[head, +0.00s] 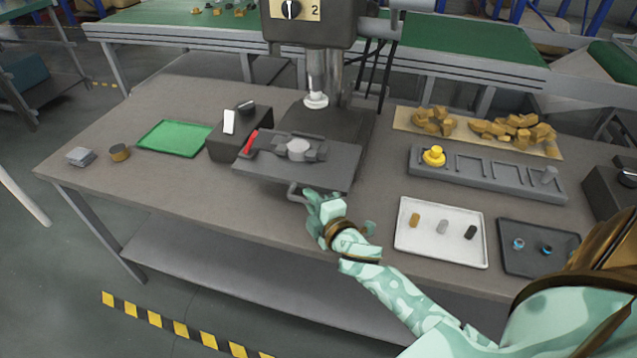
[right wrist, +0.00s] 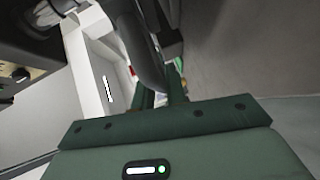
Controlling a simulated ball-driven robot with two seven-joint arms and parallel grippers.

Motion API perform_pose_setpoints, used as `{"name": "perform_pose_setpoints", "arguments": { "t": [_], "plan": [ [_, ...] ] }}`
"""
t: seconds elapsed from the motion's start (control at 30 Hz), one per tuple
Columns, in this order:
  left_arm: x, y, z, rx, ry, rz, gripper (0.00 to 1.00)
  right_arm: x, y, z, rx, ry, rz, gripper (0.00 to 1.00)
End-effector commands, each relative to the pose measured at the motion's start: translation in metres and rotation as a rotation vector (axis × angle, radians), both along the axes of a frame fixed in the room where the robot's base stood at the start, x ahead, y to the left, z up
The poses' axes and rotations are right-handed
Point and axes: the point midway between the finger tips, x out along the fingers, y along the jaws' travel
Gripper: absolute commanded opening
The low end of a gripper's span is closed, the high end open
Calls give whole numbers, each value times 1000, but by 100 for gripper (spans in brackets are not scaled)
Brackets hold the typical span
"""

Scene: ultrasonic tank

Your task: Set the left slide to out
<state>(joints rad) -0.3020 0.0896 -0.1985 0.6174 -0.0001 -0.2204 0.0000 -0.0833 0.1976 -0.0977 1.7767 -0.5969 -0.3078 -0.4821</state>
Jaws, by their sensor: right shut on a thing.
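The slide (head: 335,172) is a dark grey plate under the press in the middle of the bench, with a clamp fixture and a round light part on top. Its front edge has a bent bar handle (head: 297,192). My right gripper (head: 312,197) is at this handle and shut on it. In the right wrist view the dark handle (right wrist: 142,45) runs down between the fingers of the gripper (right wrist: 162,98). The fingertips are partly hidden there. My left gripper is not in view.
The press (head: 318,75) stands above the slide. A dark box with a white rocker (head: 229,121) and a red lever (head: 250,141) are left of the slide. A white tray (head: 441,254), dark tray (head: 512,270) and grey rack (head: 480,185) lie right.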

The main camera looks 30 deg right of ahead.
Motion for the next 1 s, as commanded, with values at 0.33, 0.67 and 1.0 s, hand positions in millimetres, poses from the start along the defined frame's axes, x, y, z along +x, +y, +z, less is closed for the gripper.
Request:
{"name": "perform_pose_setpoints", "arguments": {
  "t": [0.33, 0.67, 1.0],
  "plan": [
    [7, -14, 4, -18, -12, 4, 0, -28, 32, -2, 1, 4, -1, 0],
    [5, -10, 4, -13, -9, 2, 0, -32, 38, -3, 3, 5, 3, 0],
    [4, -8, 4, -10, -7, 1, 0, -32, 38, -2, 3, 4, 2, 35]
  ]
}}
